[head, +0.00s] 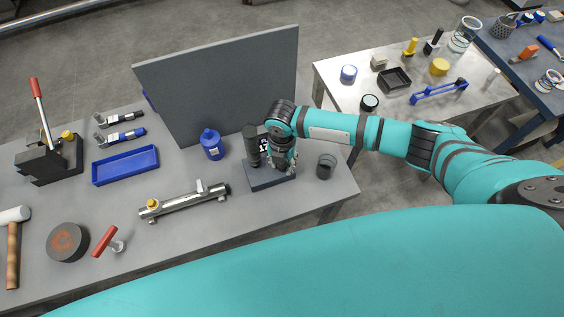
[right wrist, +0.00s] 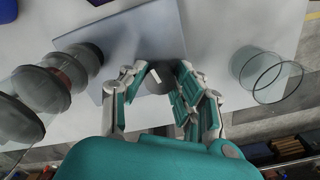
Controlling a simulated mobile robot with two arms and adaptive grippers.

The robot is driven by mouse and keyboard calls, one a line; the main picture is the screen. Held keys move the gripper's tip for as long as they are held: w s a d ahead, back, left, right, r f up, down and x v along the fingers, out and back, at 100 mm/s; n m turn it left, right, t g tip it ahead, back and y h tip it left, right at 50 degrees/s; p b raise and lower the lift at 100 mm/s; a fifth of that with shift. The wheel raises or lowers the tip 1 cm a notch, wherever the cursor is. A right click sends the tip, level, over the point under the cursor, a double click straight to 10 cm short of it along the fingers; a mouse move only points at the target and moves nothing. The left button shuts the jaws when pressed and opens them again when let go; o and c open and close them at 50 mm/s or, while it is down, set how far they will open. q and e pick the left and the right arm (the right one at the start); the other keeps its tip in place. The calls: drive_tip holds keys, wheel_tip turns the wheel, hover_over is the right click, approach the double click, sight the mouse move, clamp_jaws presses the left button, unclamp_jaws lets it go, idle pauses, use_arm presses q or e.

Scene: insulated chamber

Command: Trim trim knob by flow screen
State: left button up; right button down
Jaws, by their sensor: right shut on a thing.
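The trim knob (right wrist: 158,80) is a small dark round knob with a white mark on its top, on a grey base plate (right wrist: 115,45). My right gripper (right wrist: 160,88) has its fingers on either side of the knob and is shut on it. In the head view my right gripper (head: 284,165) reaches down over the base plate (head: 267,183) and hides the knob. The flow screen (head: 264,145) is a small black display with white digits, partly hidden by my wrist; I cannot read it fully. A dark upright cylinder (head: 251,145) stands beside it. My left gripper is out of view.
A clear glass (head: 326,167) stands just right of the base plate. A blue bottle (head: 212,144) and a metal tube fitting (head: 184,202) are to the left. A grey upright panel (head: 220,80) rises behind. The bench's right edge is close.

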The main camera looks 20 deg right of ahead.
drive_tip(key=n+b, duration=0.1)
drive_tip(key=n, duration=0.5)
drive_tip(key=shift+w+r, duration=0.1)
drive_tip(key=shift+n, duration=0.4)
drive_tip(key=c, duration=1)
unclamp_jaws()
wheel_tip(320, 180, up, 12)
